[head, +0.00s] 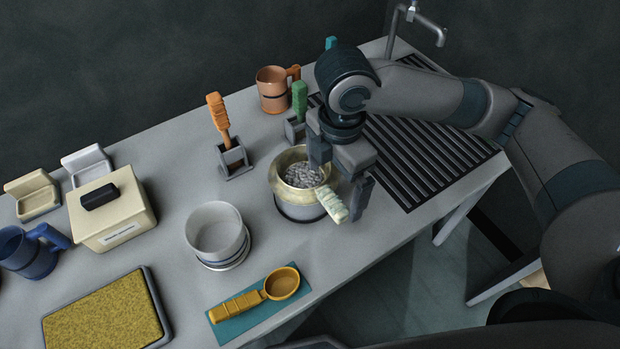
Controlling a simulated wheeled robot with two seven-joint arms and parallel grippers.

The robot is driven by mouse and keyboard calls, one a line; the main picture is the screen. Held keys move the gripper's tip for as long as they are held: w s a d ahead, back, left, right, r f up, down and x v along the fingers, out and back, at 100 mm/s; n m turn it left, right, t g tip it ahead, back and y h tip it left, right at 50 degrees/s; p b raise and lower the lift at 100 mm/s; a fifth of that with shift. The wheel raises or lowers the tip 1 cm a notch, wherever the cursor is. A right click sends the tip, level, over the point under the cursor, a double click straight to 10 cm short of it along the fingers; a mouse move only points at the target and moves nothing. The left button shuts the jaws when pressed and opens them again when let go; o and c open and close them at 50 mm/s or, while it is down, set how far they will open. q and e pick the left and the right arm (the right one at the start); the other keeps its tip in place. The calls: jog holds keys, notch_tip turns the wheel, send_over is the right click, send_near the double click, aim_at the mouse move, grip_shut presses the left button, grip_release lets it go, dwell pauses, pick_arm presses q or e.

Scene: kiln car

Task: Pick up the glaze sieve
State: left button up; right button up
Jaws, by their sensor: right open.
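The glaze sieve (287,163) is a cream ring with grey speckled mesh or contents inside. It rests on top of a grey round pot (294,211) near the middle of the table. Its pale ribbed handle (333,206) points toward the front right. My right gripper (340,180) is open and points down over the right side of the sieve, close to the handle. One finger overlaps the sieve's rim in the head view and the other is to the right of the handle. I cannot tell whether either finger touches it. My left gripper is not in view.
A white round tub (216,232) stands left of the pot. A yellow scoop (281,284) lies on a teal mat (233,326) in front. Holders with orange (218,119) and green (299,101) handles and a copper mug (270,90) stand behind. A slatted drainer (420,150) lies right.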

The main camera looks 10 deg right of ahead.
aim_at(331, 196)
jog(key=shift+f, duration=0.2)
jog(key=shift+a+f, duration=0.1)
jog(key=shift+f, duration=0.45)
jog(key=shift+f+p, duration=0.7)
jog(key=shift+f, duration=1.3)
jog(key=shift+a, duration=0.1)
jog(key=shift+w, duration=0.1)
jog(key=c, duration=2.2)
jog(key=shift+o, duration=0.2)
jog(key=shift+r, duration=0.1)
